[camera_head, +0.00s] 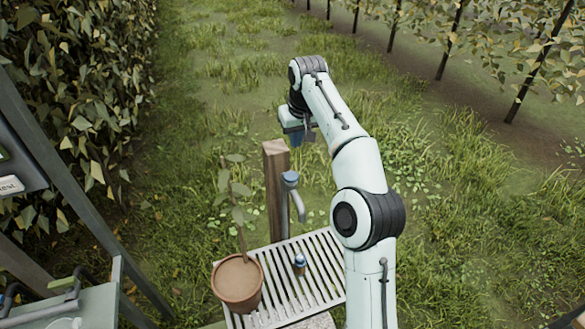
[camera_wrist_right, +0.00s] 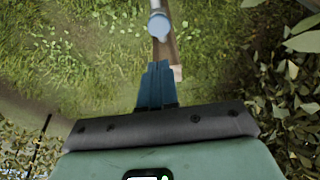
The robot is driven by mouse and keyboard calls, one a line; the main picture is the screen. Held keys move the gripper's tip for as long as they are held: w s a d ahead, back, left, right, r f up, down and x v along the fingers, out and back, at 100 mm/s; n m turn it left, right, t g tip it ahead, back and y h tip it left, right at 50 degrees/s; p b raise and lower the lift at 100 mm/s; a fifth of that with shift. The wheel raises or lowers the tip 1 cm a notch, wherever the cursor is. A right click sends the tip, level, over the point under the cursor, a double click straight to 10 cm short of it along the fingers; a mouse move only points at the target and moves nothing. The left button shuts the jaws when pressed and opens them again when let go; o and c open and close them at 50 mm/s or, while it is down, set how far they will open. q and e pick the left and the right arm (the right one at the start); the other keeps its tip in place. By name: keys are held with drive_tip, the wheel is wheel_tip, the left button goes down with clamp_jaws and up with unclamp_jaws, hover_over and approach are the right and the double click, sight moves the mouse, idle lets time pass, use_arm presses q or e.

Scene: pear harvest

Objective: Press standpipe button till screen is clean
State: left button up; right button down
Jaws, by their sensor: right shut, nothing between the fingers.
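The standpipe (camera_head: 297,205) is a grey pipe with a bent spout, fixed beside a wooden post (camera_head: 275,190). Its round blue button (camera_head: 290,178) sits on top; in the right wrist view the button (camera_wrist_right: 159,25) is beyond my fingertips. My right gripper (camera_head: 297,138) is above and behind the post in the head view, apart from the button. Its blue fingers (camera_wrist_right: 158,65) are shut and empty. A small blue-and-grey piece (camera_head: 299,262) stands on the slatted stand (camera_head: 322,268) below the spout. I cannot tell what it is or which part is the screen. My left gripper is out of view.
A potted plant (camera_head: 238,281) stands at the left of the slatted stand, its stem rising near the post. A metal frame (camera_head: 75,190) and a green-topped unit (camera_head: 90,305) are at the left. A hedge (camera_head: 75,90) borders the left; grass lies behind.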

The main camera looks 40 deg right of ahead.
approach(291, 175)
drive_tip(key=shift+w+d+f, duration=0.2)
drive_tip(key=shift+w+f, duration=0.15)
drive_tip(key=shift+w, duration=0.2)
drive_tip(key=x, duration=0.3)
drive_tip(key=b+x, duration=0.1)
drive_tip(key=shift+s+a+f, duration=0.1)
drive_tip(key=shift+s+f, duration=0.1)
drive_tip(key=shift+f, duration=0.1)
drive_tip(key=shift+s+f, duration=0.2)
drive_tip(key=shift+f, duration=0.3)
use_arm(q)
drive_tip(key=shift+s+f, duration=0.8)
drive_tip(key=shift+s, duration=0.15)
use_arm(e)
drive_tip(key=shift+w, duration=0.1)
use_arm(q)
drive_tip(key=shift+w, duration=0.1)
use_arm(e)
drive_tip(key=shift+w, duration=0.1)
drive_tip(key=shift+f, duration=0.1)
